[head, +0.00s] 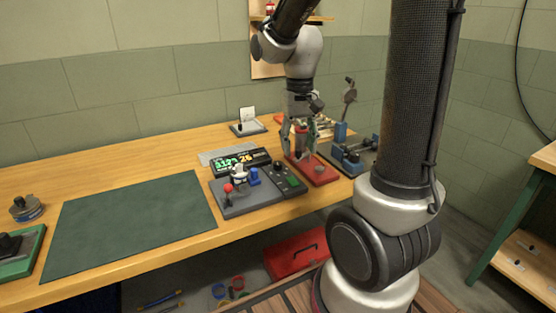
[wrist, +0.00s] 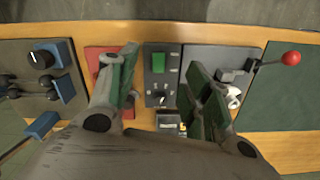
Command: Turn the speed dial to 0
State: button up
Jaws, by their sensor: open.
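In the wrist view, a small dark dial (wrist: 160,98) with a pale mark sits on a narrow dark panel (wrist: 148,82), below a green switch (wrist: 158,62). I take it as the speed dial; its exact setting is too small to read. In the head view, the dark panel (head: 290,183) is at the right of the grey console, with a dark knob (head: 278,165) at its back. A display (head: 240,161) behind the console shows green and yellow digits. My gripper (wrist: 163,66) is open and empty, its fingers either side of the panel, apart from the dial.
The grey console (head: 250,204) bears a red-ball lever (head: 228,188), also in the wrist view (wrist: 291,58). A red plate (head: 322,176) and a grey-blue fixture (head: 350,155) stand to the right. The green mat (head: 130,225) is clear.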

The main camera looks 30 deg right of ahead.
aim_at(278, 162)
jog(key=w+f+m, duration=0.1)
jog(key=w+m, duration=0.1)
jog(key=w, duration=0.1)
jog(key=w+f+m, duration=0.1)
jog(key=w+m, duration=0.2)
jog(key=w, duration=0.1)
jog(key=w+f+m, duration=0.1)
jog(key=w+m, duration=0.2)
jog(key=w, duration=0.1)
jog(key=shift+w+a+f+t, duration=0.1)
jog(key=shift+w+t, duration=0.05)
jog(key=shift+t, duration=0.15)
jog(key=shift+w+m, duration=0.1)
jog(key=shift+m, duration=0.4)
jog(key=shift+f, duration=0.2)
jog(key=shift+f+m, duration=0.3)
jog(key=shift+f, duration=0.05)
notch_tip(278, 162, down, 7)
jog(key=shift+r, duration=0.1)
